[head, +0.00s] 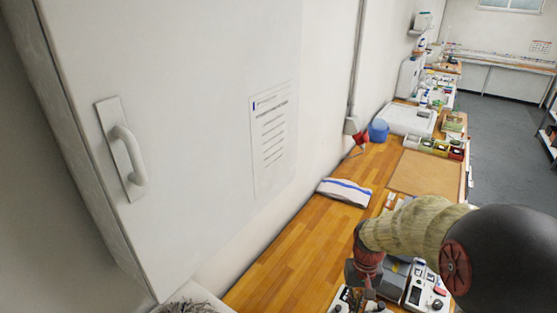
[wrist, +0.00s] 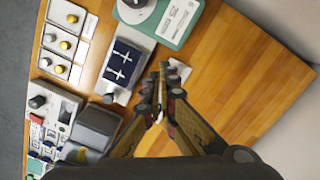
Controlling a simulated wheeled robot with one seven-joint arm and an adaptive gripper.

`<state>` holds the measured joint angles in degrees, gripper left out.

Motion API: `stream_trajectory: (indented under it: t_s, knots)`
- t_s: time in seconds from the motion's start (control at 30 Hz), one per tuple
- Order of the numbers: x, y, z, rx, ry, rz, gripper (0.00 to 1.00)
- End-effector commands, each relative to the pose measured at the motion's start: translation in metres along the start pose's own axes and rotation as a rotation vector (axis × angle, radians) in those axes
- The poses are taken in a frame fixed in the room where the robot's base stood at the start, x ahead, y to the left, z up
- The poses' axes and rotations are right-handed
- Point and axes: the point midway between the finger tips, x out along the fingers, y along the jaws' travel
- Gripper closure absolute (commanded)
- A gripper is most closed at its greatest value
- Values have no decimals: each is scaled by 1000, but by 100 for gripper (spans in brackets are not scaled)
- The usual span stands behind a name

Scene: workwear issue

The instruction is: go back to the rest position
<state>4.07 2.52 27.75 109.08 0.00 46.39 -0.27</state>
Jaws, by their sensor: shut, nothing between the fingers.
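My gripper (wrist: 160,97) is shut and empty, its two fingers meeting at the tips in the wrist view. It points at the wooden worktop (wrist: 225,85), and a small white item (wrist: 180,70) lies just past the fingertips. Whether the fingertips touch anything there cannot be told. In the head view my arm reaches in from the lower right, and the gripper (head: 362,283) is partly seen at the bottom, over the near part of the bench.
A white cabinet (head: 200,120) with a handle stands at the left. A folded cloth (head: 344,191), a blue cup (head: 378,131) and a brown board (head: 425,173) are on the bench.

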Motion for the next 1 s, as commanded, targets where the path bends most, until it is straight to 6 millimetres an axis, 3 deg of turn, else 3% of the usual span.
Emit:
stream_trajectory:
  t_s: [0.3, 0.6, 0.8, 1.0]
  knots:
    - [-53, -8, 72, -17, 126, 1, 100]
    - [-75, -13, 134, -34, 288, -1, 100]
    - [-83, -16, 164, -49, 429, -5, 100]
    - [-98, -18, 176, -60, 562, -11, 100]
